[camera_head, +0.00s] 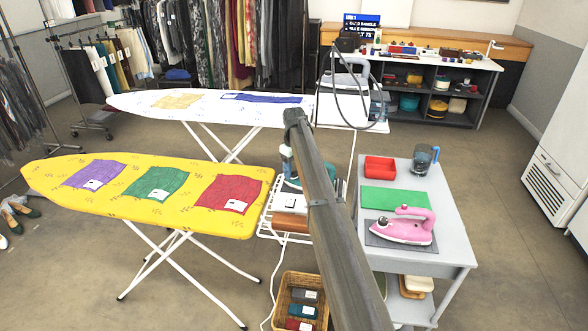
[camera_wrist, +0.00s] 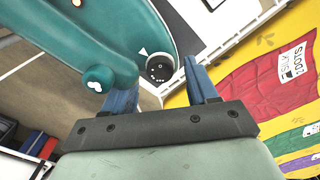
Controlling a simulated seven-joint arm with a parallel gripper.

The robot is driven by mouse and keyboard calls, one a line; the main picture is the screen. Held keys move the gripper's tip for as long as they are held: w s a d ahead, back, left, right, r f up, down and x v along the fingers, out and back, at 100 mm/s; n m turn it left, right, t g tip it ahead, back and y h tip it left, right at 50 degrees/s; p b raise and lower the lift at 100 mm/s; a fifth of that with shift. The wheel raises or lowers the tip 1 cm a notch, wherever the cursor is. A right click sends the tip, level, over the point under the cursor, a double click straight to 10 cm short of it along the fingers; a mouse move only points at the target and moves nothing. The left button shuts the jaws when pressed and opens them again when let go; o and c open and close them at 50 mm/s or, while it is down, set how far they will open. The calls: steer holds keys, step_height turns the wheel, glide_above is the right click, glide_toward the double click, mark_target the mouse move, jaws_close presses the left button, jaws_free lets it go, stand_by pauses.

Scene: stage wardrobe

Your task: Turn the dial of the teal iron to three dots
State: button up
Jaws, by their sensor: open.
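The teal iron (camera_wrist: 85,45) fills the upper left of the wrist view. Its black dial (camera_wrist: 160,69) with small white dots sits at the iron's edge, with a white triangular pointer (camera_wrist: 143,51) beside it. The setting at the pointer is too small to read. My gripper (camera_wrist: 163,72) is open, its blue fingers on either side of the dial in the picture; I cannot tell whether they touch it. A teal button (camera_wrist: 97,78) with a white mark is left of the dial. In the head view my arm mostly hides the iron (camera_head: 292,178).
The yellow ironing board (camera_head: 60,178) stands left with purple, green and red cloths; the red cloth (camera_head: 228,193) carries a care card. A basket (camera_head: 277,308) is below.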

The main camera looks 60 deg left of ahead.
steer(key=shift+r, duration=0.1)
step_height(320, 180, up, 14)
stand_by(0.5)
steer(key=shift+f, duration=0.2)
steer(key=s+a, duration=0.1)
steer(key=s, duration=0.4)
steer(key=n+t, duration=0.4)
steer(key=n, duration=1.4)
glide_toward(294, 172)
steer(key=shift+y, duration=0.3)
steer(key=x, duration=0.7)
steer(key=shift+d+f, duration=0.25)
steer(key=shift+f, duration=0.15)
